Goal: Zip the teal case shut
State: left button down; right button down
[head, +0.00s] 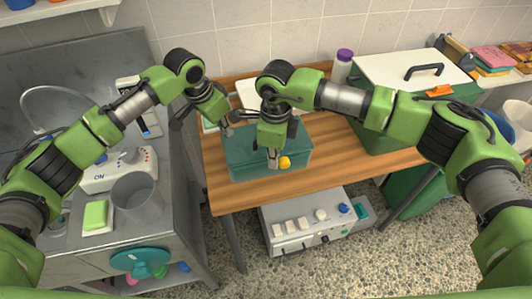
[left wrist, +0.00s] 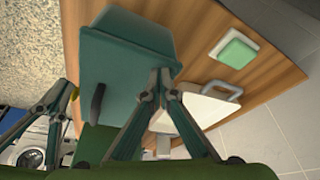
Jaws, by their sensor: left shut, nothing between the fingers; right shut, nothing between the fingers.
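The teal case (head: 240,165) lies on the wooden table, below both grippers. It also shows in the left wrist view (left wrist: 125,55). A yellow piece (head: 285,162) shows at its front side. My right gripper (head: 272,162) points down at the case's front side, beside the yellow piece, shut with nothing in it. My left gripper (head: 229,131) is shut and empty over the back left part of the case. Its fingertips (left wrist: 161,74) show against the case's edge in the left wrist view; I cannot tell if they touch. The arms hide parts of the case's top, and the zip line is not clear.
A green box with a white lid (head: 400,68) stands on the table's right. A purple-capped bottle (head: 343,65) stands behind. A white board (left wrist: 200,105) lies near the case. A metal counter with a grey cup (head: 137,198) is at left. A switch box (head: 305,222) sits below the table.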

pick_arm(q)
jog(key=shift+s+f, duration=0.15)
jog(key=shift+f, duration=0.05)
pick_arm(e)
jog(key=shift+w+d, duration=0.65)
jog(key=shift+d, duration=1.85)
pick_arm(q)
jog(key=shift+d, duration=0.1)
pick_arm(e)
jog(key=shift+s+a+r, duration=0.1)
jog(key=shift+a+r, duration=0.1)
jog(key=shift+r, duration=1.15)
jog(key=shift+a+r, duration=0.15)
jog(key=shift+r, duration=1.15)
jog(key=shift+s+a+r, duration=0.1)
jog(key=shift+a+r, duration=0.1)
jog(key=shift+r, duration=1.15)
pick_arm(q)
jog(key=shift+r, duration=0.15)
jog(key=shift+w+r, duration=0.2)
jog(key=shift+r, duration=0.85)
pick_arm(e)
jog(key=shift+w, duration=0.15)
pick_arm(q)
jog(key=shift+r, duration=2.5)
